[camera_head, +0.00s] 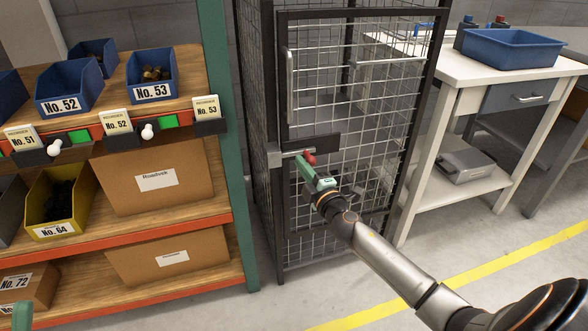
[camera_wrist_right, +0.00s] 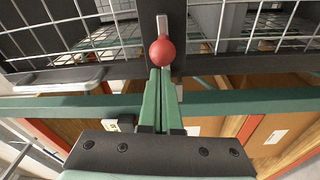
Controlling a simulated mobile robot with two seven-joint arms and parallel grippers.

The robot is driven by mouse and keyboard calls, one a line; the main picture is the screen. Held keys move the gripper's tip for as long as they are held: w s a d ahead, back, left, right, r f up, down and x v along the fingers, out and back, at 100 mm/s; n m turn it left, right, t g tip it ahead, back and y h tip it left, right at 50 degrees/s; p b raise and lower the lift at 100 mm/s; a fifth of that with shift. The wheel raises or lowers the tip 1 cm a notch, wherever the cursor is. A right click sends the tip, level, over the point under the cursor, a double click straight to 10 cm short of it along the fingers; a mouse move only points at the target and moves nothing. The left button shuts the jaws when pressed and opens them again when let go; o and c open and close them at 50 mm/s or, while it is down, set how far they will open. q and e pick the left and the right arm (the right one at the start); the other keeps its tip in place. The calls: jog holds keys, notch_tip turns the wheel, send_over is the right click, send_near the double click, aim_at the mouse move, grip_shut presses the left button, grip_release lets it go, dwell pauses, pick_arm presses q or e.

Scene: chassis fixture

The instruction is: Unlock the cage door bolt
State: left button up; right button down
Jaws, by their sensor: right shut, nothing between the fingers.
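The cage door (camera_head: 350,75) is a wire-mesh panel in a dark frame and stands shut. Its bolt (camera_head: 291,153) is a silver bar at the door's left edge, beside a dark plate, with a red ball knob (camera_head: 309,158). My right gripper (camera_head: 302,161) is shut and empty, its green fingertips at the knob. In the right wrist view the red knob (camera_wrist_right: 162,51) is just beyond the closed fingertips (camera_wrist_right: 160,72); I cannot tell whether they touch. A green piece at the head view's lower left corner looks like my left gripper (camera_head: 22,316); its jaws are not visible.
A shelf rack (camera_head: 222,130) with bins and cardboard boxes stands left of the cage. A white bench (camera_head: 470,70) with a blue bin (camera_head: 512,50) stands right. A vertical door handle (camera_head: 290,80) is above the bolt. Floor in front is clear, with a yellow line (camera_head: 500,263).

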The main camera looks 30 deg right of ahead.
pick_arm(q)
jog(key=shift+d, duration=0.1)
pick_arm(e)
jog(key=shift+s+d, duration=0.1)
jog(key=shift+d, duration=0.1)
pick_arm(q)
jog(key=shift+f+b, duration=0.45)
jog(key=shift+f, duration=0.05)
pick_arm(e)
jog(key=d, duration=0.2)
jog(key=s+d, duration=0.1)
jog(key=d, duration=0.1)
jog(key=shift+s+d, duration=0.1)
jog(key=shift+d, duration=0.15)
jog(key=shift+a, duration=0.1)
